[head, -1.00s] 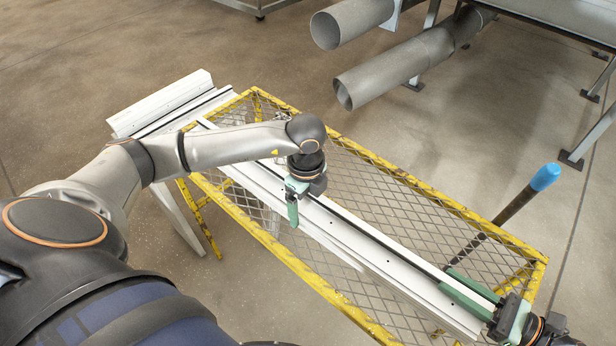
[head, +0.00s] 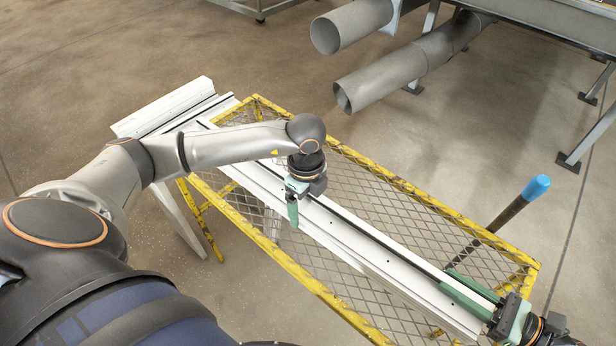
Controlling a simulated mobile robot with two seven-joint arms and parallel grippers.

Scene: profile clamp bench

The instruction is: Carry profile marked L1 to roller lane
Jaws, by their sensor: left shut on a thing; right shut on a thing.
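A long white profile (head: 376,245) with a dark groove runs diagonally across the head view, from upper left to lower right. No L1 mark is readable on it. My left gripper (head: 292,208), with green fingers, is shut on the profile near its middle. My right gripper (head: 468,290), also with green fingers, is shut on the profile's lower right end. The profile is above a yellow-framed mesh rack (head: 400,177); whether it touches the mesh is hard to tell. The roller lane cannot be made out for certain.
More white profile pieces (head: 168,104) lie at the rack's upper left end, partly behind my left arm. A dark post with a blue tip (head: 536,187) stands by the rack's right side. Grey pipes (head: 400,72) and a metal structure stand behind. Open floor lies between.

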